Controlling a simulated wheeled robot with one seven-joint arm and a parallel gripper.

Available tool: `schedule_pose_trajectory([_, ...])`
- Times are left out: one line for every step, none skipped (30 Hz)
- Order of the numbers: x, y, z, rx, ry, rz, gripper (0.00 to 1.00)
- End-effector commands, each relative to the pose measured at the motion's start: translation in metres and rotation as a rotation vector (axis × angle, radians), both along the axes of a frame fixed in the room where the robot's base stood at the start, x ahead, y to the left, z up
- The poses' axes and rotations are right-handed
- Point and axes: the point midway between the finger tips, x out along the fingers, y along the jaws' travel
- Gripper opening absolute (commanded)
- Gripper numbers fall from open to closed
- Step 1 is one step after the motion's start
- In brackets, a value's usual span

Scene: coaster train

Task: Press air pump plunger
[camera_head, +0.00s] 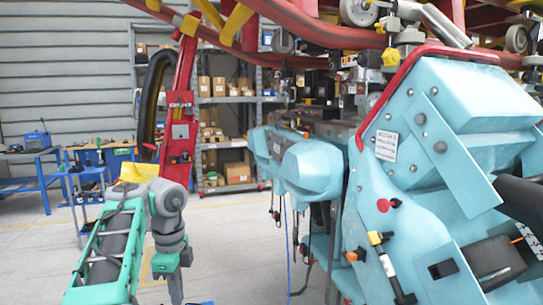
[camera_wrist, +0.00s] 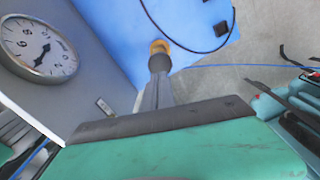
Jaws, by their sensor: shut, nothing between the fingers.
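In the wrist view, a grey box with a round white pressure gauge (camera_wrist: 40,48) stands at the left, beside a flat blue surface (camera_wrist: 110,30). These look like parts of the air pump. My gripper (camera_wrist: 160,64) is shut and empty, pointing at the blue surface. A small orange-yellow piece (camera_wrist: 159,46) shows right at its tips; I cannot tell whether it is the plunger or whether they touch. In the head view, my gripper (camera_head: 175,290) points down at the lower left, and a bit of blue (camera_head: 206,303) shows at the bottom edge beside it.
The large light-blue coaster train (camera_head: 440,130) fills the right side, with cables hanging below it. A red track (camera_head: 290,22) crosses above. Blue workbenches (camera_head: 32,165) and shelves with boxes (camera_head: 238,172) stand behind. Bare floor (camera_head: 235,230) lies between my arm and the train.

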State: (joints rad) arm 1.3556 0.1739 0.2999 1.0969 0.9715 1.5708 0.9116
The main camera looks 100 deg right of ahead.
Motion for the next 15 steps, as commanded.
schedule_pose_trajectory([0.000, 0.000, 0.001, 0.000, 0.000, -0.001, 0.00])
schedule_pose_trajectory([-0.001, 0.000, 0.003, 0.000, 0.000, -0.002, 0.00])
schedule_pose_trajectory([-0.003, 0.000, 0.008, -0.001, 0.000, -0.007, 0.00])
schedule_pose_trajectory([-0.005, 0.000, 0.014, -0.001, 0.000, -0.011, 0.00])
schedule_pose_trajectory([-0.008, -0.001, 0.021, -0.003, -0.001, -0.017, 0.00])
schedule_pose_trajectory([-0.013, -0.002, 0.035, -0.012, -0.003, -0.028, 0.00])
schedule_pose_trajectory([-0.018, -0.002, 0.049, -0.021, -0.004, -0.038, 0.00])
schedule_pose_trajectory([-0.023, -0.002, 0.063, -0.030, -0.005, -0.045, 0.00])
schedule_pose_trajectory([-0.028, -0.001, 0.082, -0.037, -0.005, -0.018, 0.00])
schedule_pose_trajectory([-0.030, -0.001, 0.092, -0.040, -0.005, 0.037, 0.00])
schedule_pose_trajectory([-0.028, -0.002, 0.095, -0.039, -0.003, 0.118, 0.00])
schedule_pose_trajectory([-0.025, -0.002, 0.096, -0.035, -0.001, 0.262, 0.00])
schedule_pose_trajectory([-0.022, -0.003, 0.096, -0.033, 0.002, 0.394, 0.00])
schedule_pose_trajectory([-0.017, -0.003, 0.094, -0.030, 0.004, 0.539, 0.00])
schedule_pose_trajectory([-0.011, -0.002, 0.091, -0.024, 0.005, 0.737, 0.00])
